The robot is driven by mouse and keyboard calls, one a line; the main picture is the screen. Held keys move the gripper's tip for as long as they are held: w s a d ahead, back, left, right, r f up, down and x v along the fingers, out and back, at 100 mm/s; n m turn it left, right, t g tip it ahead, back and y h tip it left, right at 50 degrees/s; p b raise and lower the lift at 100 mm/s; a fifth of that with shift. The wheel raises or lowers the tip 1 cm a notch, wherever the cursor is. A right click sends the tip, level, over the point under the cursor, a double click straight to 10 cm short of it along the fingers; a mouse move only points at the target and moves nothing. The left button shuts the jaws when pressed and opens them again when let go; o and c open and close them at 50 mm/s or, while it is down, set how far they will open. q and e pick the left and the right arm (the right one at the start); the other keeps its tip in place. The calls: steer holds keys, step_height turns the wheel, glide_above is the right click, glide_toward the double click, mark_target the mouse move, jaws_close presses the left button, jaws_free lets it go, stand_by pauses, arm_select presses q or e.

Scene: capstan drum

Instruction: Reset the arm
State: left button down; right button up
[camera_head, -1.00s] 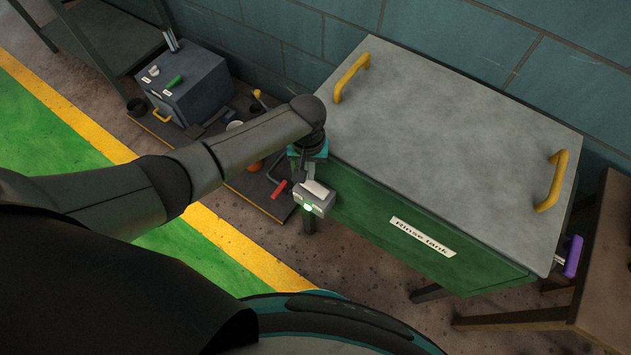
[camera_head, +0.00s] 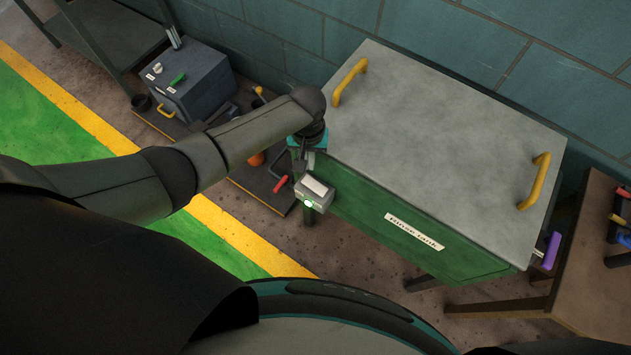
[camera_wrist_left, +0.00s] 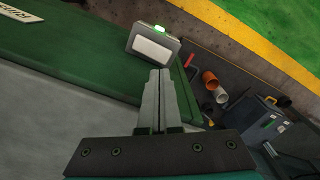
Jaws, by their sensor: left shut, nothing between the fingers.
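My left arm reaches in from the left, and my left gripper (camera_head: 306,163) points down beside the left end of the rinse tank (camera_head: 425,130). In the left wrist view the two grey fingers (camera_wrist_left: 160,73) are together with nothing between them. A small grey box with a lit green lamp (camera_head: 315,193) sits at the tank's left front corner. It also shows in the left wrist view (camera_wrist_left: 153,50), just beyond the fingertips. I cannot tell whether the fingertips touch it. My right gripper is in neither view.
The tank's lid has two yellow handles (camera_head: 350,82). A dark mat (camera_head: 262,195) with a blue-grey case (camera_head: 188,83), an orange cup and a red-handled tool lies on the left. A brown table (camera_head: 590,270) stands at the right. Green and yellow floor (camera_head: 235,235) is clear.

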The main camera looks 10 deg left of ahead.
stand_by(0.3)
arm_select(q)
steer(key=s+a+f+m+b, duration=0.1)
steer(key=s+a+f, duration=0.1)
steer(key=s+f, duration=0.5)
steer(key=s+a+f, duration=0.2)
steer(key=s+f, duration=0.2)
steer(key=f, duration=0.4)
steer(key=s+a+f+m, duration=0.1)
steer(key=s+f, duration=0.2)
steer(key=s, duration=0.5)
steer(key=s+a+f+m+b, duration=0.1)
steer(key=s+f, duration=0.2)
steer(key=s, duration=0.5)
steer(key=s+a+f+m+t, duration=0.1)
steer(key=s+f, duration=0.2)
steer(key=s, duration=0.5)
steer(key=shift+s+a+f, duration=0.15)
steer(key=shift+a+f, duration=0.05)
steer(key=shift+a, duration=0.15)
